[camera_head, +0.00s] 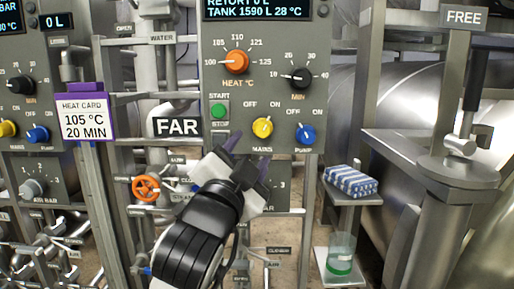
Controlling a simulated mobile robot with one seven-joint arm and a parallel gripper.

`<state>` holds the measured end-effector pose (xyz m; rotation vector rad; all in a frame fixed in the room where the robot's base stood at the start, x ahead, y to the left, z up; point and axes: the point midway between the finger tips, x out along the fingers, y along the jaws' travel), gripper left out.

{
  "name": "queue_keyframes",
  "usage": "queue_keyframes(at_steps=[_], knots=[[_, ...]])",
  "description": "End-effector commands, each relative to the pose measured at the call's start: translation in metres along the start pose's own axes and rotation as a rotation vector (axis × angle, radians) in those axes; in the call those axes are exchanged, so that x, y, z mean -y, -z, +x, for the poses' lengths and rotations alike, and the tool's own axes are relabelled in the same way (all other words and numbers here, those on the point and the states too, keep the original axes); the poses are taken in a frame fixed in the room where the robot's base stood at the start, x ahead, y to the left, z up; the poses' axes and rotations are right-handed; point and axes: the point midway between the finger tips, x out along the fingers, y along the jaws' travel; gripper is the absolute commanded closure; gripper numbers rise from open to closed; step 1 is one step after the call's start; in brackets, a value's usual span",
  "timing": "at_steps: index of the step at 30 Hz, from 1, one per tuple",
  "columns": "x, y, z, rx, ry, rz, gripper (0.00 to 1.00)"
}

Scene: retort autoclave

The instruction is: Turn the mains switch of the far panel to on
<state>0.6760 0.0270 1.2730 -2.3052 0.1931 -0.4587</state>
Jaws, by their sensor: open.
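The far panel (219,88) is the grey box in the middle, with a FAR sign (178,126) at its lower left. Its mains switch (262,127) is a yellow knob above the MAINS label, with OFF and ON printed above it to left and right. I cannot tell surely which way the knob points. My gripper (243,150) is open and empty, just below and left of the yellow knob in the picture. Its dark fingers overlap the panel's lower edge and part of the MAINS label. I see no contact with the knob.
A blue pump knob (306,133) is close right of the mains switch. A green start button (218,111) sits to the left, an orange heat knob (237,62) above. Left stands another panel (75,60) with a heat card (84,119). An orange valve wheel (146,188) is below left.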

Motion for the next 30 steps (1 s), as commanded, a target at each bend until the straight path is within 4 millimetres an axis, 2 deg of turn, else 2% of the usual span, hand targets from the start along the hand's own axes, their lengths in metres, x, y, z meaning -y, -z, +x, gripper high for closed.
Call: queue_keyframes(at_steps=[1,4,9,15,25,28,30], knots=[[-0.002,-0.002,-0.015,0.000,0.003,0.003,0.48],[-0.002,-0.002,-0.036,0.000,0.004,0.005,0.48],[-0.002,-0.002,-0.053,-0.001,0.001,0.004,0.48],[-0.001,0.000,-0.060,0.000,0.000,0.002,0.48],[0.001,0.000,-0.061,-0.002,0.004,-0.002,0.48],[0.015,0.000,-0.064,-0.030,0.063,-0.035,0.48],[0.039,-0.001,-0.073,-0.075,0.159,-0.082,0.48]])
